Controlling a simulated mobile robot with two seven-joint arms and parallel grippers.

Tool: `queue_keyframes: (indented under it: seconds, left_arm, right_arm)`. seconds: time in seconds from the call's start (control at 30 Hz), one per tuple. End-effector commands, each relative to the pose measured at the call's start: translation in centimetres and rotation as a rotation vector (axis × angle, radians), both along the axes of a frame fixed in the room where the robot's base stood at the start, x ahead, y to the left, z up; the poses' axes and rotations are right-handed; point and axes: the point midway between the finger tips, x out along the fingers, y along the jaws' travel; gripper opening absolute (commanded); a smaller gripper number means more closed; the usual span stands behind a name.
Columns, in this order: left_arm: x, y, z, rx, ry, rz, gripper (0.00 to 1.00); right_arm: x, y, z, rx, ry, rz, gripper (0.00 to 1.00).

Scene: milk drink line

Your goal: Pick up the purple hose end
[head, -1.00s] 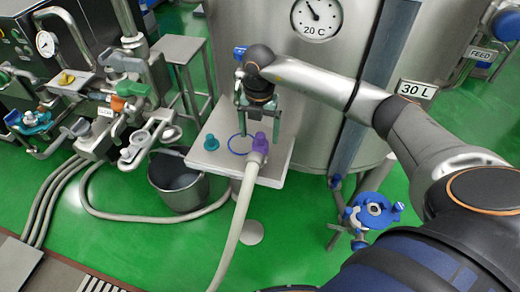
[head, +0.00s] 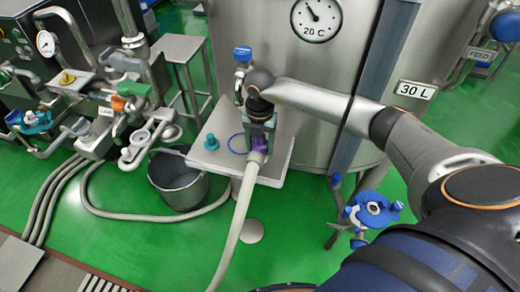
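The purple hose end (head: 262,146) stands on the light platform (head: 272,176) in front of the steel tank. Its beige hose (head: 240,215) runs down from it to the floor. My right gripper (head: 260,140) reaches down over the purple end from above, with its fingers around the upper part. The fingers hide much of the purple piece, and I cannot tell if they are closed on it. My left gripper is not in view.
A teal fitting (head: 211,142) and a blue ring (head: 237,143) are on the platform left of the gripper. A blue-topped valve (head: 242,54) rises behind. A bucket (head: 178,182) stands to the left, and a blue-handled outlet (head: 372,210) to the right.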

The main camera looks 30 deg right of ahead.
Motion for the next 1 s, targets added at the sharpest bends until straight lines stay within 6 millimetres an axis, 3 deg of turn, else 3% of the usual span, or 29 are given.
queue_keyframes:
  seconds: [0.07, 0.53, 1.0]
  left_arm:
    - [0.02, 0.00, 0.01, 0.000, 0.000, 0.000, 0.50]
    - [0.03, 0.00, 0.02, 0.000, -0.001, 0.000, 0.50]
    - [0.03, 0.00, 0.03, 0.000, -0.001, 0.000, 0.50]
  right_arm:
    - [0.01, -0.01, 0.03, 0.000, 0.000, 0.000, 0.52]
    - [0.02, -0.02, 0.05, -0.001, -0.001, -0.001, 0.00]
    - [0.08, -0.03, 0.14, 0.001, -0.002, -0.001, 0.00]
